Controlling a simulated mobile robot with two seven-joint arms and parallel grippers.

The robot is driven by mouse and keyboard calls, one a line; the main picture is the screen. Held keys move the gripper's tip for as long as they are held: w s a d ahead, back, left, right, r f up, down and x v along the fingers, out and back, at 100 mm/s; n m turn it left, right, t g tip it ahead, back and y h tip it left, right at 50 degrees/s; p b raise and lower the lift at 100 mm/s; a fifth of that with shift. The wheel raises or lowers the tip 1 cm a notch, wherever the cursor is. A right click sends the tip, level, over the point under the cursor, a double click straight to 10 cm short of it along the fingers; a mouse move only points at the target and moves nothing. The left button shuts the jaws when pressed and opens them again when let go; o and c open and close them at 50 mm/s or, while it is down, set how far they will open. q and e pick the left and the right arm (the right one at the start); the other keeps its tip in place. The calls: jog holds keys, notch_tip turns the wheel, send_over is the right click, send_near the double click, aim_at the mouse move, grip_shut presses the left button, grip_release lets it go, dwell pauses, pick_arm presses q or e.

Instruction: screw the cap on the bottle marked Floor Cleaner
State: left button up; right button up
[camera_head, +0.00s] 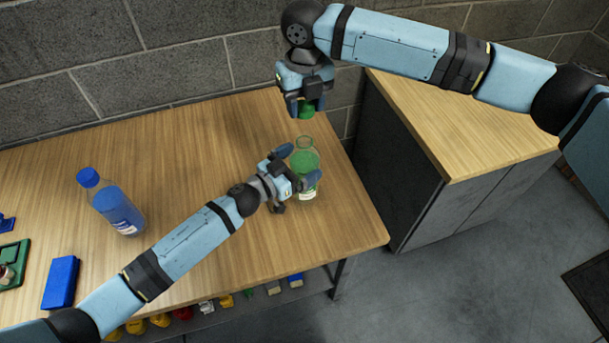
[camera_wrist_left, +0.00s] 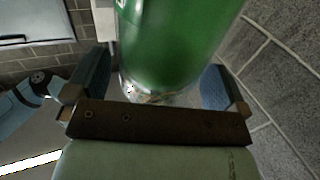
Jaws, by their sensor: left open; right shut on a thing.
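A clear bottle with green liquid (camera_head: 304,160) stands upright and uncapped near the table's right end. A pale label shows low on it, too small to read. My left gripper (camera_head: 298,168) is open, with its fingers on either side of the bottle. In the left wrist view the green bottle (camera_wrist_left: 175,40) fills the space between the two blue finger pads of the left gripper (camera_wrist_left: 155,88), with a gap visible at the right. My right gripper (camera_head: 306,100) is shut on a green cap (camera_head: 306,109), held above the bottle's open neck.
A blue bottle (camera_head: 111,203) with a blue cap stands on the left of the wooden table (camera_head: 190,150). A blue box (camera_head: 61,282) and a green tray (camera_head: 14,262) lie at the far left. A cabinet (camera_head: 480,120) stands to the right. The table's middle is clear.

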aim_at(304, 136)
pick_arm(q)
jog(key=shift+w+d, duration=0.4)
jog(key=shift+d, duration=0.05)
jog(key=c, duration=1.2)
pick_arm(e)
jog(key=shift+f, duration=2.5)
jog(key=shift+f, duration=0.9)
jog(key=shift+f, duration=0.6)
